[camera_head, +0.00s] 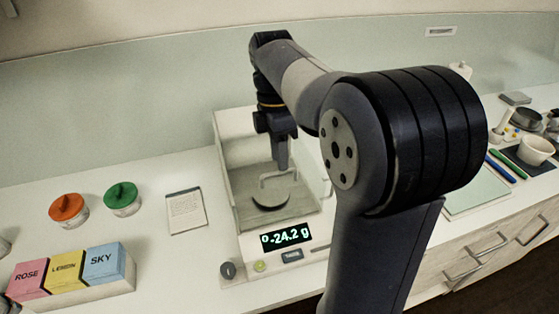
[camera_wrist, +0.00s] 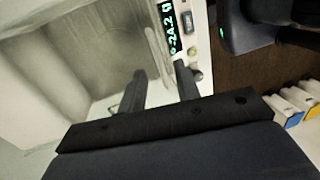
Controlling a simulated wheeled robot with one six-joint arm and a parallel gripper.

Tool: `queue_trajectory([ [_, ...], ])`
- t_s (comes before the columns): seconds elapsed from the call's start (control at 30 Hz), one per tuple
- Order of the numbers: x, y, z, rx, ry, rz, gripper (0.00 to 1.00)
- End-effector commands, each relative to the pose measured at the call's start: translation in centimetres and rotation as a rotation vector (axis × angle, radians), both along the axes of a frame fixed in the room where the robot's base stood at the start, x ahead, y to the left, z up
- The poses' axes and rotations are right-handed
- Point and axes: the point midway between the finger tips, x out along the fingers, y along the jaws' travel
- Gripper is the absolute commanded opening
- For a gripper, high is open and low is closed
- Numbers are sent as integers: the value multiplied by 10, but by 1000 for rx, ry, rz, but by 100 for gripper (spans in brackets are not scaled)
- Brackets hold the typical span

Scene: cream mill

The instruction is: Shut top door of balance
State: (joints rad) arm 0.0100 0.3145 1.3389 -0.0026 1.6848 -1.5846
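The balance (camera_head: 318,243) is a white box with clear walls and a round dark pan (camera_head: 270,200) inside. A pale bracket-shaped handle (camera_head: 268,178) appears over the pan. My gripper (camera_head: 282,163) points down at the balance, its tips close to this handle; contact cannot be told. In the wrist view, the two fingers of my gripper (camera_wrist: 160,72) stand apart with a gap between them, and nothing is clearly held. How far the top door stands open is unclear.
ROSE, LEMON and SKY boxes (camera_head: 72,275), an orange-lidded jar (camera_head: 68,208), a green-lidded jar (camera_head: 122,197) and a note card (camera_head: 186,210) are left of the balance. A white bowl (camera_head: 536,150) and pens (camera_head: 505,168) lie right. My arm hides the counter's middle.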

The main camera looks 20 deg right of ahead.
Motion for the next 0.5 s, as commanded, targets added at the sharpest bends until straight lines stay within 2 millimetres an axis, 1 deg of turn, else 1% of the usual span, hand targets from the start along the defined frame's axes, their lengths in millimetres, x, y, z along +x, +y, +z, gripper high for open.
queue_trajectory([
  [0.03,-2,0,-7,0,3,0,31],
  [0.1,-3,0,-13,0,2,0,31],
  [0.2,-4,0,-19,0,0,-1,31],
  [0.5,-5,0,-22,0,0,-1,31],
])
